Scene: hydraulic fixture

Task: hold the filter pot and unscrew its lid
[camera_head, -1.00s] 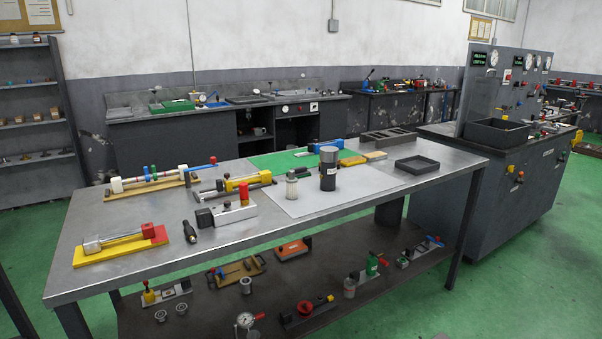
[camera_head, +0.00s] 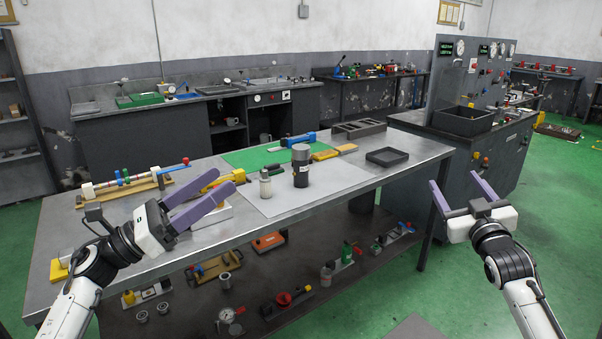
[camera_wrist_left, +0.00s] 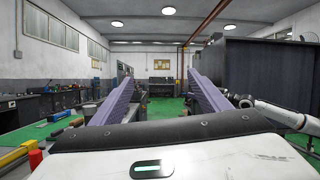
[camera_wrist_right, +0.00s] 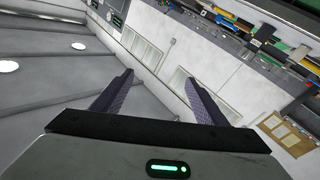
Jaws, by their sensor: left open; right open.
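The filter pot (camera_head: 301,172) is a dark upright cylinder with a pale label, standing on the light grey mat in the head view. Its lid (camera_head: 301,152) is the dark top part and sits on the pot. My left gripper (camera_head: 217,202) is open and empty, left of the pot and nearer to me, above the front of the table. My right gripper (camera_head: 459,194) is open and empty, beyond the table's right end, well apart from the pot. The wrist views show both pairs of purple fingers spread (camera_wrist_left: 150,95) (camera_wrist_right: 160,92) with nothing between them; the pot is in neither.
A pale filter-like cylinder (camera_head: 265,184) stands just left of the pot. My left arm hides the table's left front. The mat's front right is clear.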

